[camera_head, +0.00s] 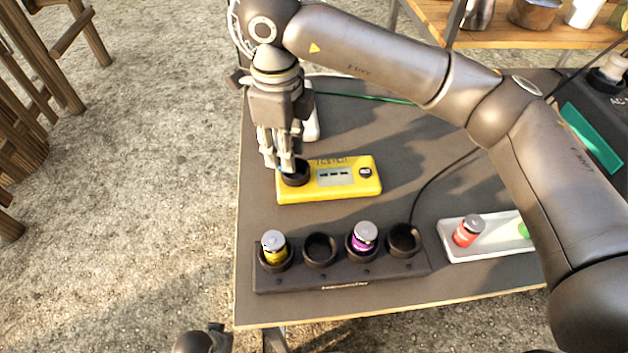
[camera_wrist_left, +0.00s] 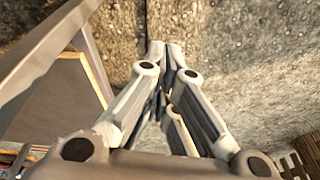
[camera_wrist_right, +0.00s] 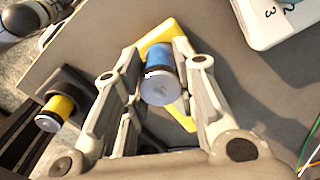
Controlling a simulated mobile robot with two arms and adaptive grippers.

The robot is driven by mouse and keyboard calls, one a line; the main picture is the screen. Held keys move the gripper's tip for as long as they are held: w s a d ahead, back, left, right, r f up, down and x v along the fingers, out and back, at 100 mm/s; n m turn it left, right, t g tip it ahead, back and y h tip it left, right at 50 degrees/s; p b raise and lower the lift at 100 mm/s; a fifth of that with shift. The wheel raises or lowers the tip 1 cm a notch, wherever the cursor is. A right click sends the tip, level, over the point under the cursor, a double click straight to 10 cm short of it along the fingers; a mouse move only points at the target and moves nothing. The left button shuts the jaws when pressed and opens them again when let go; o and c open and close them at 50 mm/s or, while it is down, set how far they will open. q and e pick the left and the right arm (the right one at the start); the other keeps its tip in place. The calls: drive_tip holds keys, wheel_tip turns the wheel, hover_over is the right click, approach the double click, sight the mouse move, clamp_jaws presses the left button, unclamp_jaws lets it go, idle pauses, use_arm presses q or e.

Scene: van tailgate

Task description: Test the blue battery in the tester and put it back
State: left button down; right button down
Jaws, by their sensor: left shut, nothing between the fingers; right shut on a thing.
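The blue battery (camera_wrist_right: 160,72) is between the fingers of my right gripper (camera_wrist_right: 158,60), which is shut on it. In the head view, this gripper (camera_head: 279,165) is over the black round socket (camera_head: 297,178) at the left end of the yellow tester (camera_head: 345,190). The fingers hide most of the battery there, and I cannot tell whether it sits in the socket. The tester display (camera_head: 335,175) shows dashes. The black charger rack (camera_head: 340,275) holds a yellow battery (camera_head: 273,247) and a purple battery (camera_head: 364,237); two of its wells are empty. My left gripper (camera_wrist_left: 167,60) is shut and empty.
A white tray (camera_head: 490,248) with a red battery (camera_head: 468,231) and a green one, partly behind my right arm, lies right of the rack. A dark cable runs across the table. A white object (camera_head: 311,122) stands behind the tester. The table's left edge is close.

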use_arm(q)
drive_tip(key=shift+r, duration=0.15)
use_arm(e)
drive_tip(key=shift+d, duration=0.2)
drive_tip(key=shift+s+d, duration=0.15)
drive_tip(key=shift+d, duration=0.05)
drive_tip(key=shift+s+d, duration=0.1)
drive_tip(key=shift+d, duration=0.15)
use_arm(q)
drive_tip(key=shift+r, duration=0.45)
use_arm(e)
drive_tip(key=shift+d, duration=0.1)
use_arm(q)
drive_tip(key=shift+r, duration=0.15)
drive_tip(key=shift+w, duration=0.2)
use_arm(e)
drive_tip(key=shift+f, duration=0.1)
use_arm(q)
drive_tip(key=shift+r+b, duration=0.15)
drive_tip(key=shift+b, duration=0.15)
use_arm(e)
drive_tip(key=shift+f, duration=0.15)
use_arm(q)
drive_tip(key=shift+w+r, duration=0.25)
drive_tip(key=shift+r, duration=0.45)
use_arm(e)
drive_tip(key=shift+f, duration=0.1)
